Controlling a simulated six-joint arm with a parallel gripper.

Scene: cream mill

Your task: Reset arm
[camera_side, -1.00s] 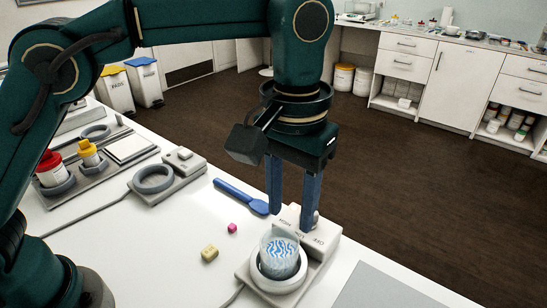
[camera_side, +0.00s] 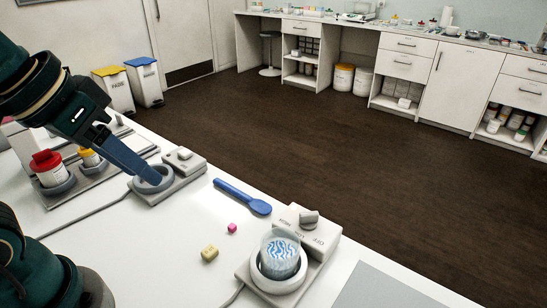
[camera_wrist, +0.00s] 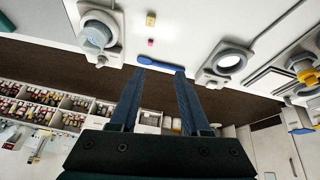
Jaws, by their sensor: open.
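My gripper (camera_side: 154,180) is at the left of the side view, raised and tilted, its blue fingers pointing right and down. In the side view the fingers overlap the empty grey ring device (camera_side: 168,185); I cannot tell the gap there. In the wrist view my gripper (camera_wrist: 161,72) has its two fingers apart with nothing between them. A clear cup with a blue and white swirl (camera_side: 280,256) sits in the ring of the mill base (camera_side: 254,270) at front centre. The knob (camera_side: 309,218) is on its labelled panel.
A blue spatula (camera_side: 243,196), a pink cube (camera_side: 232,228) and a yellowish block (camera_side: 209,253) lie on the white table. Red-capped (camera_side: 48,168) and yellow-capped (camera_side: 90,157) jars stand in a holder at left. A grey mat (camera_side: 390,290) lies front right.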

